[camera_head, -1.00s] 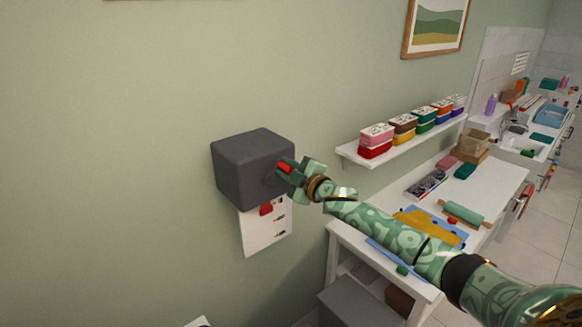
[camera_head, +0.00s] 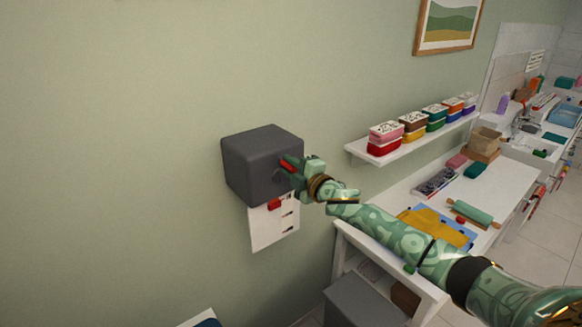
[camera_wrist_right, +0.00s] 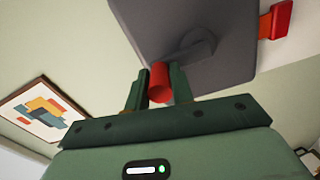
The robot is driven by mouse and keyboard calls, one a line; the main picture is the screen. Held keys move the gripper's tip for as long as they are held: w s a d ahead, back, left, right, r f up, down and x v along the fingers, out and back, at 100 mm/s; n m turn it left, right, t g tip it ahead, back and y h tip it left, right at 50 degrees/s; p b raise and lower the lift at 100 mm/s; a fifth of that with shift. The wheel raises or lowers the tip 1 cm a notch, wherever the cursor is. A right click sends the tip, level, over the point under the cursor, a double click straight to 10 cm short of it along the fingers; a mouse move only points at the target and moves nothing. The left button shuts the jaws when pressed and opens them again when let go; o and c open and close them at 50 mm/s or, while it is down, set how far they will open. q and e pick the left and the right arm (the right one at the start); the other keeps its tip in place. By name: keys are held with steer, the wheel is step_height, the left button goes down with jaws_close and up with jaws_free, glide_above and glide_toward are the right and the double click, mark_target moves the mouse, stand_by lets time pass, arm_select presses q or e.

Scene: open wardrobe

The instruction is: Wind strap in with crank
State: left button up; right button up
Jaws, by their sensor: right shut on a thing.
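A dark grey box (camera_head: 262,163) is fixed to the green wall. A crank arm (camera_wrist_right: 192,54) with a red handle (camera_wrist_right: 159,82) is on its side. My right gripper (camera_head: 289,165) is at the box's right side, shut on the red handle. In the right wrist view both fingers (camera_wrist_right: 154,90) stand on either side of the handle. A white strap or sheet (camera_head: 270,229) hangs below the box with dark marks on it. A red piece (camera_head: 274,204) sits at its top, just under the box. My left gripper is not in view.
A shelf (camera_head: 372,154) with several coloured containers (camera_head: 411,126) is to the right of the box. Below it a white table (camera_head: 495,186) holds a rolling pin (camera_head: 471,211) and a yellow sheet (camera_head: 430,224). The wall left of the box is bare.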

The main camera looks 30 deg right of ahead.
steer(key=o, duration=1)
steer(key=shift+s+f, duration=0.15)
steer(key=shift+s, duration=0.3)
steer(key=shift+s+d+b, duration=0.35)
steer(key=shift+s+b, duration=0.3)
steer(key=shift+s, duration=1.9)
steer(key=shift+s+d+b, duration=0.4)
steer(key=shift+s+b, duration=0.25)
steer(key=shift+s, duration=1.9)
steer(key=shift+s+d+b, duration=0.35)
steer(key=shift+s+b, duration=0.3)
steer(key=shift+s, duration=1.9)
